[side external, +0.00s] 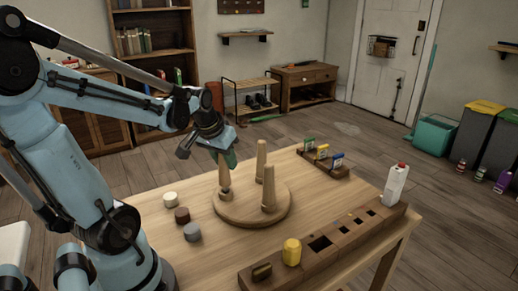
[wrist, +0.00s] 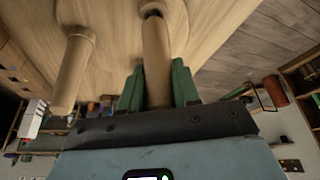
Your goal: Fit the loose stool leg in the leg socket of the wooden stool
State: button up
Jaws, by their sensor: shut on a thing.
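The wooden stool (side external: 240,211) lies upside down on the table, its round seat flat and two fixed legs (side external: 261,160) (side external: 268,187) pointing up. My gripper (side external: 224,160) is above the left part of the seat, with its green fingers shut on the loose stool leg (side external: 224,177). The leg is nearly upright, its lower end at the leg socket (side external: 226,194). In the wrist view the leg (wrist: 156,45) runs between both fingers toward a dark ring at the socket (wrist: 152,12). I cannot tell how deep its end sits. A fixed leg (wrist: 72,75) stands beside it.
Three round pieces (side external: 182,215) lie left of the stool. A dark wooden block with holes (side external: 330,250), a yellow cylinder (side external: 292,251) and a white bottle (side external: 395,186) line the front edge. A rack of small packets (side external: 323,160) stands behind right.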

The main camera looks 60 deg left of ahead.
jog(key=shift+f, duration=0.95)
dwell(0.5)
jog(key=o, duration=1)
jog(key=v, duration=1.2)
jog(key=w+d+f+m+t+h, duration=0.1)
jog(key=w+d+f+m, duration=0.1)
jog(key=d, duration=0.6)
jog(key=w+d+f+m+t+h, duration=0.1)
jog(key=w+d+f+m+t, duration=0.1)
jog(key=d, duration=0.6)
notch_tip(320, 180, down, 3)
jog(key=shift+r+m, duration=0.1)
jog(key=shift+m, duration=0.7)
